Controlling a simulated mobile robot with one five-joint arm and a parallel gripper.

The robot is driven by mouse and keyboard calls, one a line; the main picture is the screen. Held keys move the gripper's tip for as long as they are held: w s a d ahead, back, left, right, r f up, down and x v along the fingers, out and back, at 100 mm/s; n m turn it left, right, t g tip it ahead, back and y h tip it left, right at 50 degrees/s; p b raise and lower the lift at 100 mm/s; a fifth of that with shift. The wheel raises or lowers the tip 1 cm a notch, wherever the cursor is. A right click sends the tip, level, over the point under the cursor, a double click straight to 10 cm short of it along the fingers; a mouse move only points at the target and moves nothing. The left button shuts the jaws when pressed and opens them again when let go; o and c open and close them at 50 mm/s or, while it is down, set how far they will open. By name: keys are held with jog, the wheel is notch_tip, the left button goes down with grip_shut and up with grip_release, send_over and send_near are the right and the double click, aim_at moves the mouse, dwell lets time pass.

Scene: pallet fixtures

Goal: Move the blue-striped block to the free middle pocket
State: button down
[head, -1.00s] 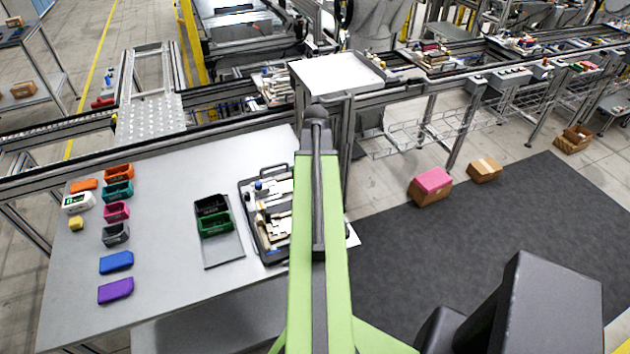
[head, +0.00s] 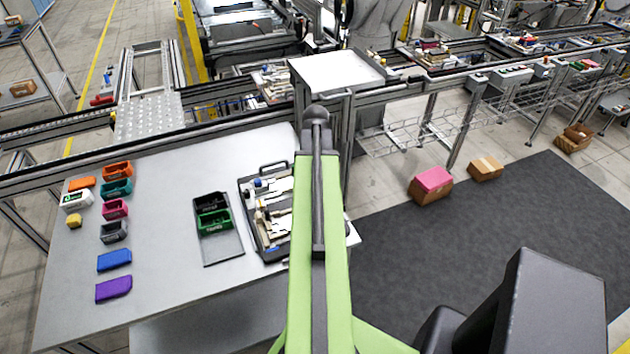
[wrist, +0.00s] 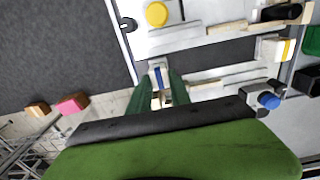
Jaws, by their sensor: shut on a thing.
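In the wrist view, my gripper (wrist: 159,78) has its green fingers shut on the blue-striped block (wrist: 157,70), a pale block with a blue band. The block is over the pallet fixture (wrist: 205,40); whether it touches the surface below I cannot tell. A yellow-striped block (wrist: 277,48) lies to the right. The fixture also shows in the head view (head: 244,196), with my arm hiding its right part. My gripper is hidden there. I cannot make out the middle pocket clearly.
The fixture holds a yellow round piece (wrist: 156,14), a blue round piece (wrist: 268,100) and pale bars. Left of it stand a black bin and a green bin (head: 213,223) on a grey plate. Coloured bins and blocks, including a purple block (head: 113,289), line the table's left side.

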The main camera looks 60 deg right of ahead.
jog(key=shift+f+b, duration=0.3)
jog(key=shift+f, duration=0.1)
jog(key=c, duration=1.1)
grip_release()
jog(key=shift+r, duration=0.1)
notch_tip(320, 180, up, 17)
jog(key=p, duration=1.7)
jog(key=shift+r, duration=0.15)
